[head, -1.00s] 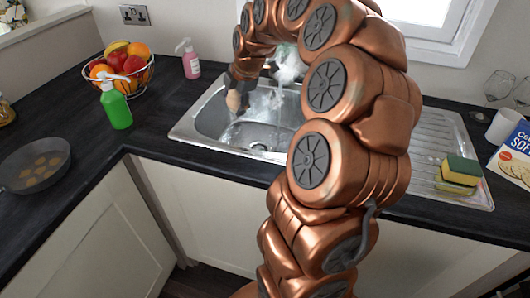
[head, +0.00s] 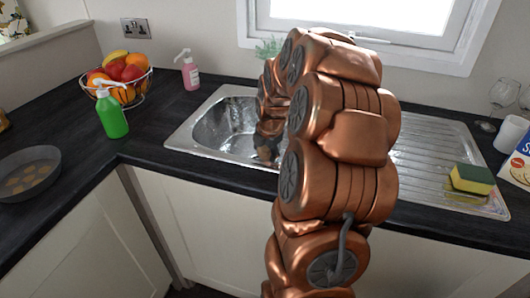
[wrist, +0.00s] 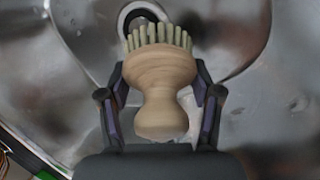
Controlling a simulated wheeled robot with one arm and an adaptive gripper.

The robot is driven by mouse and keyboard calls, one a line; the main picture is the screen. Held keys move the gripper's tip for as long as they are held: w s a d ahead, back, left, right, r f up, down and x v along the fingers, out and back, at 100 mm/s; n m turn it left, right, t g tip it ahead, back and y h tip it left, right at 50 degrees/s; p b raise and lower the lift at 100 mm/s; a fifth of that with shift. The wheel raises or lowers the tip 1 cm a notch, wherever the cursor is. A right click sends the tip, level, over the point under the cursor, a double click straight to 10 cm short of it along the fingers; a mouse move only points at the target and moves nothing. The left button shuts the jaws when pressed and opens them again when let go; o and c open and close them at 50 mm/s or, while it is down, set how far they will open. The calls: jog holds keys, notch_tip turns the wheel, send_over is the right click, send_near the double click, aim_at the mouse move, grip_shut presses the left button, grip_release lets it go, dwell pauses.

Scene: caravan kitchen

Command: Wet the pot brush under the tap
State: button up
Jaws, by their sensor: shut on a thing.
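The pot brush (wrist: 163,82) has a pale wooden, waisted body and stiff cream bristles. In the wrist view it sits between the fingers of my gripper (wrist: 160,88), which is shut on it, with the bristles pointing to the top of the picture. The dark drain hole (wrist: 140,14) of the steel sink (head: 215,128) shows just beyond the bristles. In the head view my gripper (head: 267,148) is at the right side of the bowl, partly hidden by my arm. I cannot make out the tap; my arm covers that area. I cannot tell whether water touches the brush.
A ribbed drainer (head: 430,150) with a yellow-green sponge (head: 470,180) lies right of the sink. A green bottle (head: 111,115), pink soap bottle (head: 190,73), fruit bowl (head: 146,82) and pan (head: 45,182) stand left. A white mug (head: 511,134) is far right. The worktop before the bowl is clear.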

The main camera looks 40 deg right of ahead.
jog(key=shift+w+d+p, duration=0.6)
jog(key=shift+w+d, duration=0.25)
jog(key=shift+d, duration=0.8)
jog(key=shift+w+d+p, duration=0.55)
jog(key=shift+w+d, duration=0.35)
jog(key=shift+d, duration=0.8)
jog(key=shift+w+d+p, duration=0.6)
jog(key=shift+w+d, duration=0.25)
jog(key=shift+d, duration=0.8)
jog(key=shift+s+a, duration=0.25)
jog(key=shift+a, duration=0.25)
jog(key=shift+s+a+r+b, duration=0.35)
jog(key=shift+s+a+b, duration=0.25)
jog(key=shift+a, duration=0.7)
jog(key=shift+s+a+r+b, duration=0.4)
jog(key=shift+s+a, duration=0.35)
jog(key=shift+a, duration=0.6)
jog(key=shift+s+a+r+b, duration=0.3)
jog(key=shift+s+a+b, duration=0.3)
jog(key=shift+a, duration=0.7)
jog(key=shift+s, duration=0.1)
jog(key=shift+r, duration=0.15)
